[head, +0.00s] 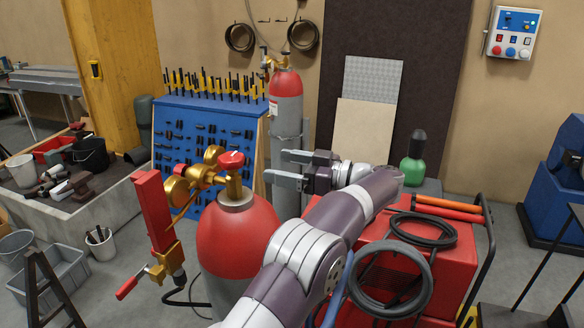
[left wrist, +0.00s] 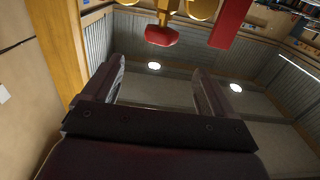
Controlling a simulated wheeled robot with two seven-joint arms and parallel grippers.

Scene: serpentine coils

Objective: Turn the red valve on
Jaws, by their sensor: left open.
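The red valve (head: 231,159) is a small red knob on the brass neck of a grey gas cylinder with a red top (head: 237,235). My left gripper (head: 275,167) is open and empty. In the head view its fingers point left, and their tips are a short way right of the valve, apart from it. In the left wrist view the red valve (left wrist: 162,36) shows at the top, beyond the gap between the open fingers (left wrist: 158,66). My right gripper is not in view.
Brass gauges (head: 178,190) and a red upright handle (head: 153,205) adjoin the valve on the left. A second red-topped cylinder (head: 286,85) stands behind. A red cart (head: 375,265) with coiled hoses stands at right. A blue tool board (head: 200,130) is behind.

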